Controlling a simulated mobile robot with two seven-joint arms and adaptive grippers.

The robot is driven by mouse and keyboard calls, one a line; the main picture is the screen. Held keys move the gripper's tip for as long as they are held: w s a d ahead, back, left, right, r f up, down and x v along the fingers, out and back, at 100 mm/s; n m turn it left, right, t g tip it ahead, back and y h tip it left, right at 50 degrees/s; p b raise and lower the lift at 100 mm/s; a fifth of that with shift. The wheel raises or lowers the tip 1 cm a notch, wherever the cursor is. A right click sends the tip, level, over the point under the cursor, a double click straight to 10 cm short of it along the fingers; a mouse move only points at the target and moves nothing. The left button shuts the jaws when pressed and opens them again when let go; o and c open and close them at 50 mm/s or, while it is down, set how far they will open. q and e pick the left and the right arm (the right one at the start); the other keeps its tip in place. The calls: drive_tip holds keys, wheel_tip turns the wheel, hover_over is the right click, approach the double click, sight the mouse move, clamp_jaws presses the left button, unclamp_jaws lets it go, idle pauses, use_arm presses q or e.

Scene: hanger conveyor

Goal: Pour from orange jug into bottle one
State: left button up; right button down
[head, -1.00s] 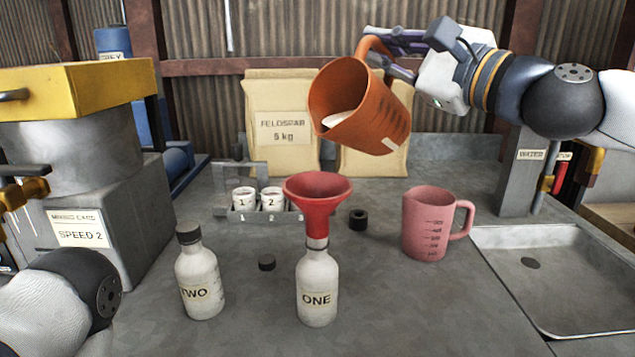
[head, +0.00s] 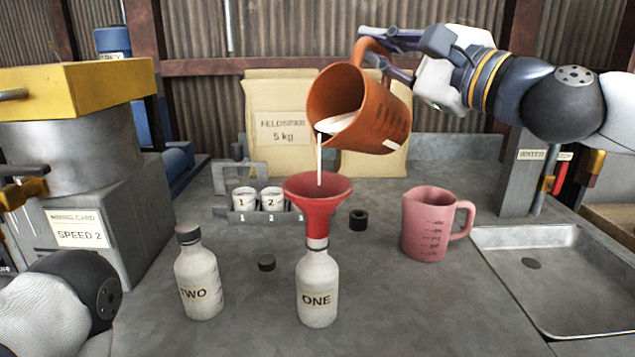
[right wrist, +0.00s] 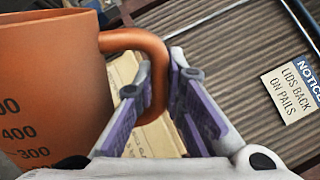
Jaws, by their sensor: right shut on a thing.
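The orange jug (head: 385,110) is tilted to the left above the red funnel (head: 318,205). A thin white stream (head: 319,160) runs from its lip into the funnel. The funnel sits in the neck of bottle ONE (head: 317,285), which stands upright on the bench. My right gripper (head: 372,50) is shut on the jug's handle; in the right wrist view the gripper (right wrist: 160,90) has the handle (right wrist: 150,42) between its fingers, with the jug's side (right wrist: 45,85) at left. My left gripper is not in view; only part of my left arm shows at lower left.
Capped bottle TWO (head: 198,275) stands left of bottle ONE. Black caps (head: 266,262) (head: 358,219) lie on the bench. A pink jug (head: 428,225) stands right, before the sink (head: 560,270). Numbered cups (head: 257,200) and feldspar bags (head: 280,115) are behind.

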drive_tip(key=shift+s+a+n, duration=0.2)
drive_tip(key=shift+s+n, duration=0.05)
drive_tip(key=shift+n, duration=0.25)
drive_tip(key=shift+s+a+n, duration=0.15)
drive_tip(key=shift+n, duration=0.15)
drive_tip(key=shift+s+a+f+n+y, duration=0.1)
drive_tip(key=shift+s+a+n+y, duration=0.2)
drive_tip(key=shift+n+y, duration=0.15)
idle(0.6)
drive_tip(key=shift+s+a+n+g, duration=0.1)
drive_tip(key=shift+n+g, duration=0.15)
drive_tip(key=shift+g, duration=0.05)
idle(0.4)
drive_tip(key=w+d+m, duration=0.1)
drive_tip(key=m, duration=0.1)
drive_tip(key=w+d+m+h, duration=0.1)
drive_tip(key=m, duration=0.1)
drive_tip(key=w+d+m, duration=0.1)
drive_tip(key=m, duration=0.1)
drive_tip(key=shift+t+h, duration=0.25)
drive_tip(key=shift+t, duration=0.15)
drive_tip(key=shift+w+f+m, duration=0.1)
drive_tip(key=shift+f+m, duration=0.15)
drive_tip(key=shift+m, duration=0.35)
drive_tip(key=f+m, duration=0.1)
drive_tip(key=m, duration=0.1)
drive_tip(key=w+d+f+m+h, duration=0.1)
drive_tip(key=m, duration=0.1)
